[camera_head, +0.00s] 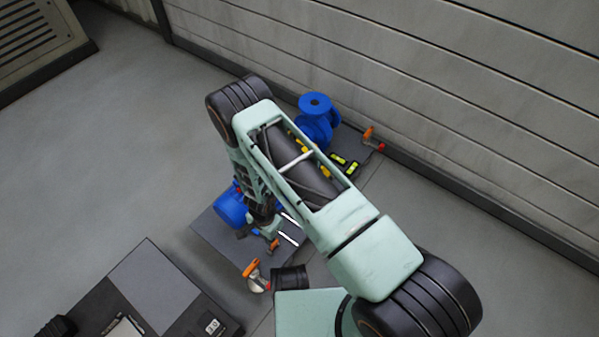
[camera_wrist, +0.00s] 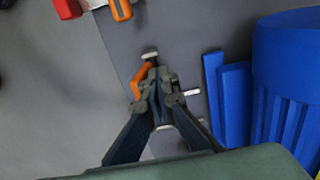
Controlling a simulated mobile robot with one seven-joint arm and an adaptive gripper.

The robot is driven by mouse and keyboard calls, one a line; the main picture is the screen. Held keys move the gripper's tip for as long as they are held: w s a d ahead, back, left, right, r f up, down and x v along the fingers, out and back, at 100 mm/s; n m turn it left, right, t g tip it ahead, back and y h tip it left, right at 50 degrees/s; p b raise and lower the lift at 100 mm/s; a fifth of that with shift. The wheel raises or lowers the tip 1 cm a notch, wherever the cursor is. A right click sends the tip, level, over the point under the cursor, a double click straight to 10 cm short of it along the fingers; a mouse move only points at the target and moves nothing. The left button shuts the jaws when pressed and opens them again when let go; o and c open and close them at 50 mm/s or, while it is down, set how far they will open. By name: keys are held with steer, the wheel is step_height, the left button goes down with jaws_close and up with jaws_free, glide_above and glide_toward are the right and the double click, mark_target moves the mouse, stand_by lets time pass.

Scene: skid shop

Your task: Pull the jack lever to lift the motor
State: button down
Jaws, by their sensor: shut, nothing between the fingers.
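The blue motor (camera_head: 230,207) sits on the grey skid plate (camera_head: 216,238), partly hidden behind my arm. It fills the right side of the wrist view (camera_wrist: 288,75), with its ribbed body and flat feet. A small orange lever (camera_wrist: 142,80) on a metal fitting is beside the motor's foot; it also shows in the head view (camera_head: 272,245). My gripper (camera_wrist: 160,76) is shut and empty, pointing down at this fitting. Its fingertips overlap the fitting in the picture, just right of the orange lever; whether they touch it I cannot tell.
A blue pump (camera_head: 318,122) stands at the skid's far end. An orange handle with a red knob (camera_head: 370,138) is at its far corner, and another orange handle (camera_head: 251,268) at the near corner. A panelled wall (camera_head: 430,90) runs behind.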

steer(key=shift+s+d, duration=0.15)
steer(key=shift+d, duration=0.2)
steer(key=shift+s+d+b, duration=0.2)
steer(key=shift+d+b, duration=0.1)
steer(key=shift+b, duration=0.05)
steer(key=shift+a, duration=0.1)
steer(key=shift+w+a+p, duration=0.3)
steer(key=shift+w+a, duration=0.15)
steer(key=shift+a, duration=0.05)
step_height(320, 180, up, 7)
steer(key=p, duration=0.5)
stand_by(0.5)
